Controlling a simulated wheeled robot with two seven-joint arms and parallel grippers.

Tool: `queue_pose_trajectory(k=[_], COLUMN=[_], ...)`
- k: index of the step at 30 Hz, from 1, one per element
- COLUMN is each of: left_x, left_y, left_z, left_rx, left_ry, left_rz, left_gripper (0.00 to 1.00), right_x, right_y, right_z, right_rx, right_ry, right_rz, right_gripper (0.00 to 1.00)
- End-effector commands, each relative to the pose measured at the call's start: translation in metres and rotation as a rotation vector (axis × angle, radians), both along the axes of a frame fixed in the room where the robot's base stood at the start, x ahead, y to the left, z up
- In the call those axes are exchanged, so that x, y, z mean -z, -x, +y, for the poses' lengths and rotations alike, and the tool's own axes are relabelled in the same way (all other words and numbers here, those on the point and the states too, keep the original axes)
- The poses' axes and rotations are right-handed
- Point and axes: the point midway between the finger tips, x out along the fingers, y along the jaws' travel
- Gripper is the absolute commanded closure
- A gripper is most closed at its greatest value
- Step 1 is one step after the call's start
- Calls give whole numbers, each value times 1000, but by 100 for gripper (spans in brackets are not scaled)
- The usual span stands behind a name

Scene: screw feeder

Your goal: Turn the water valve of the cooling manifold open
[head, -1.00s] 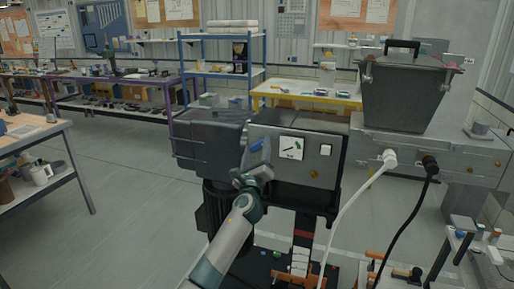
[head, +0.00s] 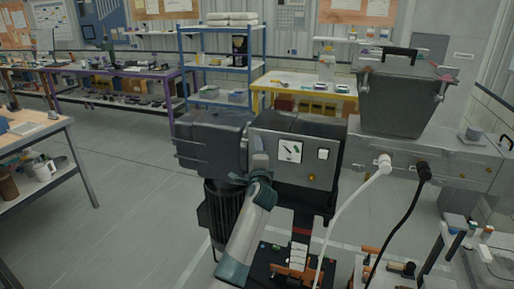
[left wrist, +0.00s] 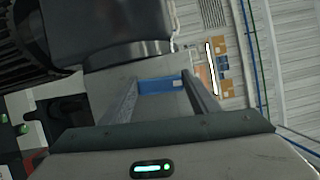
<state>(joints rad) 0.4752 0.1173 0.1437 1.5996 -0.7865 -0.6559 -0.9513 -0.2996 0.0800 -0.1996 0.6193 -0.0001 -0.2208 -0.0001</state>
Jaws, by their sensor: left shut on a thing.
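The blue valve handle (left wrist: 158,86) lies between my two fingertips in the left wrist view, with the grey machine body just beyond it. My left gripper (left wrist: 162,80) is shut on it. In the head view my left gripper (head: 259,163) is up against the left side of the dark machine's front panel (head: 267,147), and the arm and wrist hide the blue handle there. My right gripper is not in view.
A panel with a white dial (head: 290,151) is just right of my gripper. The floor at left is open.

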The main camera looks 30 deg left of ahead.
Motion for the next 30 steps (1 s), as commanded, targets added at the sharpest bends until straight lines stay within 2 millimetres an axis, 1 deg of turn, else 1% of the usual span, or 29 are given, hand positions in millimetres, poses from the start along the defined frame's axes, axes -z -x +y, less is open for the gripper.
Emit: queue_pose_trajectory(k=[1, 6, 21, 22, 23, 24, 30], left_x=[-1, 0, 1, 1, 1, 1, 1], left_y=[0, 0, 0, 0, 0, 0, 0], left_z=[0, 0, 0, 0, 0, 0, 0], left_rx=[0, 0, -1, 0, 0, 0, 0], left_ry=[25, 78, 102, 102, 101, 101, 98], left_rz=[-3, -16, -23, -23, -23, -23, -23], left_gripper=[68, 68, 68, 38, 31, 27, 27], right_x=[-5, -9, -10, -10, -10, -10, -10], right_y=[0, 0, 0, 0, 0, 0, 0], right_z=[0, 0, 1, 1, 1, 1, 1], right_rx=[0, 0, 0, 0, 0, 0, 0], right_ry=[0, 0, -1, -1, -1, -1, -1], right_rz=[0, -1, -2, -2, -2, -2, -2], right_gripper=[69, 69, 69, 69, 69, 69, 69])
